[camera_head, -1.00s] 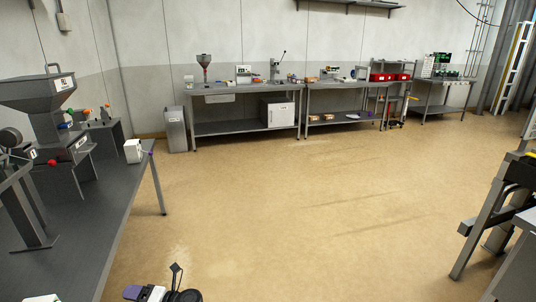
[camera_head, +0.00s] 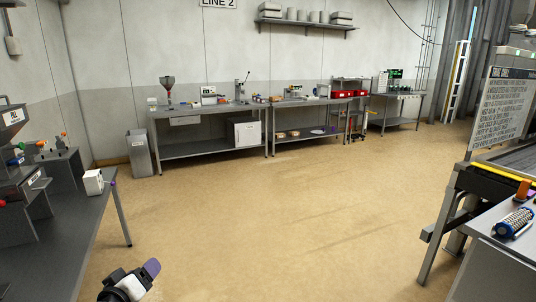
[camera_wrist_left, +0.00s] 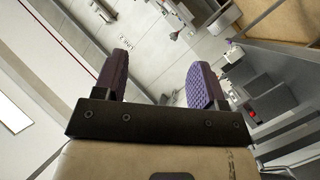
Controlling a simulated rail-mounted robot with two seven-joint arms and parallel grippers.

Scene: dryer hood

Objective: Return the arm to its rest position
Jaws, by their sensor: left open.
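My left gripper (camera_head: 148,272) shows at the bottom left of the head view, over the open floor, with a purple finger pad at its upper right. In the left wrist view its two purple-padded fingers (camera_wrist_left: 162,86) stand wide apart with nothing between them. It is open and touches nothing that I can see. Most of my left arm is out of the picture. My right gripper is not in view.
A grey table (camera_head: 75,240) with machines and a white box (camera_head: 93,182) stands at the left. A conveyor frame (camera_head: 440,225) and a bench with a blue-white roller (camera_head: 514,223) are at the right. Workbenches (camera_head: 205,149) line the back wall. The floor between is clear.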

